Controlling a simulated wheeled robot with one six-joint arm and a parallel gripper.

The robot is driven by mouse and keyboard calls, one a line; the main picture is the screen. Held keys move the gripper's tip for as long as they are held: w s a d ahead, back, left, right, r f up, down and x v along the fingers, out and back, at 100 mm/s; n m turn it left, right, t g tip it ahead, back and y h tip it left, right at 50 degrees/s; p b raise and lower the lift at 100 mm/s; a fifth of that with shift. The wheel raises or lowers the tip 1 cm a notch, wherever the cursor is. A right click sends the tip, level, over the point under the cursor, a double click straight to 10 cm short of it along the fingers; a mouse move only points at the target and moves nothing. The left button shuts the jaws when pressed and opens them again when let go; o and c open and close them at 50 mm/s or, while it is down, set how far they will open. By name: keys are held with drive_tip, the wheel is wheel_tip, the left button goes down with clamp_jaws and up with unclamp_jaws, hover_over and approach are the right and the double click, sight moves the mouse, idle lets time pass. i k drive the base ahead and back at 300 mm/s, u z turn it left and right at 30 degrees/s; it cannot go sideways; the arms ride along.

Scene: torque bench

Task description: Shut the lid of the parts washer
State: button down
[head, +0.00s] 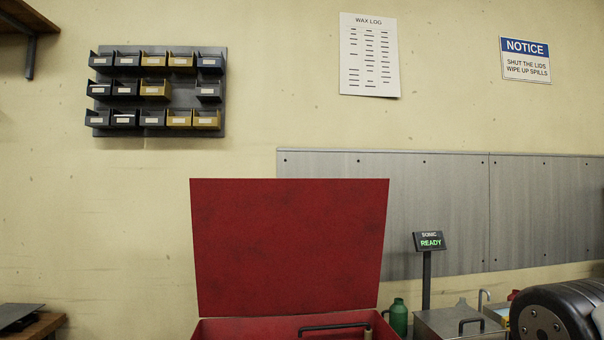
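The parts washer (215,328) is a red box at the bottom centre of the head view, cut off by the lower picture edge. Its red lid (290,245) stands open, nearly upright, at the back of the box. A dark bent bar (335,327) shows at the box's opening; I cannot tell what it belongs to. The inside of the washer is mostly out of view. My gripper is not in view, so its distance from the lid cannot be seen.
Right of the washer are a green bottle (398,317), a grey metal box with a handle (450,324) and a "SONIC READY" display (430,241) on a post. A bin rack (155,90) hangs on the wall. A wooden surface (40,325) is at lower left.

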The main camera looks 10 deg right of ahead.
sight(262, 247)
drive_tip(key=u, duration=0.7)
drive_tip(key=i, duration=1)
drive_tip(key=z, duration=0.1)
